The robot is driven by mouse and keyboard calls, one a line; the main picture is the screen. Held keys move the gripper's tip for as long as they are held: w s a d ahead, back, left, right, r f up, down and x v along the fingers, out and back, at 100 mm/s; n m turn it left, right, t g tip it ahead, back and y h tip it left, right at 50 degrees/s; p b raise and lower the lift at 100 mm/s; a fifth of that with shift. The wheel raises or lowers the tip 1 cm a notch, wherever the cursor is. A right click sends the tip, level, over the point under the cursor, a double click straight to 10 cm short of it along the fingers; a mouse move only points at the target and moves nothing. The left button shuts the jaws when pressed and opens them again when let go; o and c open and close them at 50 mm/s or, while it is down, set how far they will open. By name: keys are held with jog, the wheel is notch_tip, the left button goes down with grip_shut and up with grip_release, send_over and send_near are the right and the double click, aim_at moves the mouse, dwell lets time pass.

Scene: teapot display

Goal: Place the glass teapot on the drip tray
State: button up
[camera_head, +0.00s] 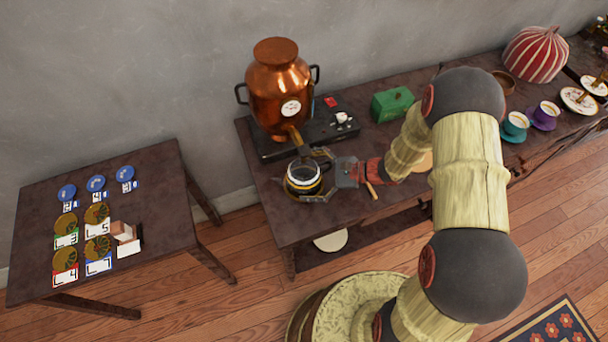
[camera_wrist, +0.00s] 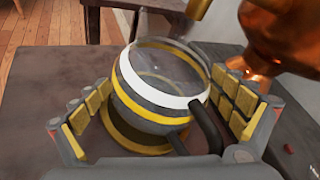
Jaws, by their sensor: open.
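The glass teapot (camera_head: 303,177) stands at the left end of the long table, below the copper urn's tap. In the wrist view the teapot (camera_wrist: 165,88) has clear glass, white and yellow bands and a dark handle. A round dark disc with a yellow rim (camera_wrist: 112,128), which looks like the drip tray, lies under it. The teapot looks seated on it, but its base is partly hidden. My gripper (camera_head: 318,174) is open, with its padded fingers on both sides of the teapot. In the wrist view gaps show between the gripper (camera_wrist: 165,92) and the glass.
The copper urn (camera_head: 277,88) stands just behind, its tap (camera_head: 297,137) close above the teapot. A green box (camera_head: 392,104), cups and a striped dome (camera_head: 537,54) stand farther right. A side table (camera_head: 110,225) at left holds blue discs, brown discs and cards.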

jog(key=shift+r, duration=0.25)
jog(key=p+v, duration=0.3)
jog(key=v, duration=0.8)
jog(key=shift+s+d+r, duration=0.1)
jog(key=shift+d, duration=0.2)
jog(key=s+d+r+n+h, duration=0.1)
jog(key=s+r+n+h, duration=0.3)
jog(key=r, duration=0.6)
jog(key=s+d+r+n+t+h, duration=0.1)
jog(key=s+r+n+h, duration=0.4)
jog(key=r, duration=0.5)
jog(key=s+d+r+n+t+h, duration=0.1)
jog(key=s+r+n+h, duration=0.3)
jog(key=s+r+n, duration=0.3)
notch_tip(320, 180, up, 3)
jog(key=shift+s+d+r+n, duration=0.25)
jog(key=shift+s+n, duration=0.05)
jog(key=shift+s, duration=0.35)
